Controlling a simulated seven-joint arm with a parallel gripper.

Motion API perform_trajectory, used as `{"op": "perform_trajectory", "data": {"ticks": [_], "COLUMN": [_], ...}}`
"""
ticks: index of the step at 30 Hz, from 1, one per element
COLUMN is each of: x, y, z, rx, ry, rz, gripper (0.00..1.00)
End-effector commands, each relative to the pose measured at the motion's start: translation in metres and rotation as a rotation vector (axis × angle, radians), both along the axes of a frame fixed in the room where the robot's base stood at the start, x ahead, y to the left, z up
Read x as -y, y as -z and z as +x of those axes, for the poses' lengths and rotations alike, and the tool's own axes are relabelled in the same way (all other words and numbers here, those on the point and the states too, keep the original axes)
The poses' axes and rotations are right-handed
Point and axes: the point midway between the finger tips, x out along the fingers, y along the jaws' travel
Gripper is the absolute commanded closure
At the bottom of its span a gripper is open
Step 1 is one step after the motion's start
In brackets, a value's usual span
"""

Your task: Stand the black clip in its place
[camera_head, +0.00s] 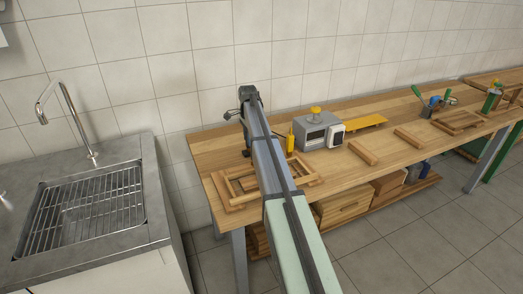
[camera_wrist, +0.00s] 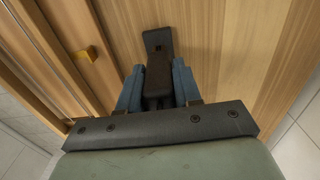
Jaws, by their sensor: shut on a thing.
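In the wrist view the black clip (camera_wrist: 157,45) is gripped between the two blue-grey fingers of my gripper (camera_wrist: 158,76). Its wider end sticks out beyond the fingertips, over the bare wood of the bench. The rest of it lies between the fingers and is partly hidden. In the head view my arm reaches over the left end of the workbench. My gripper is mostly hidden there behind the arm, and the clip cannot be made out clearly. I cannot tell whether the clip touches the wood. The place for the clip is not clearly identifiable.
A wooden frame (camera_head: 232,193) lies at the bench's left end, partly behind my arm. A grey machine with a yellow knob (camera_head: 318,131) and a yellow piece (camera_head: 366,121) stand to the right. Wooden bars (camera_head: 363,153) lie in front. A sink (camera_head: 87,211) is left of the bench.

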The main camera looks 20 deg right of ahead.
Motion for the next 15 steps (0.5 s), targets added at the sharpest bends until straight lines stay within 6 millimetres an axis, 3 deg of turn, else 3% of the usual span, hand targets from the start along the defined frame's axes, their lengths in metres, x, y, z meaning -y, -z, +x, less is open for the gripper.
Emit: {"op": "perform_trajectory", "data": {"ticks": [7, 8, 15], "x": [0.0, 0.0, 0.0], "y": [0.0004, 0.0005, 0.0004], "z": [0.0, 0.0, 0.0], "rx": [0.0, 0.0, 0.0], "ry": [0.0, 0.0, 0.0], "rz": [0.0, 0.0, 0.0], "gripper": [1.0, 0.66, 0.43]}}
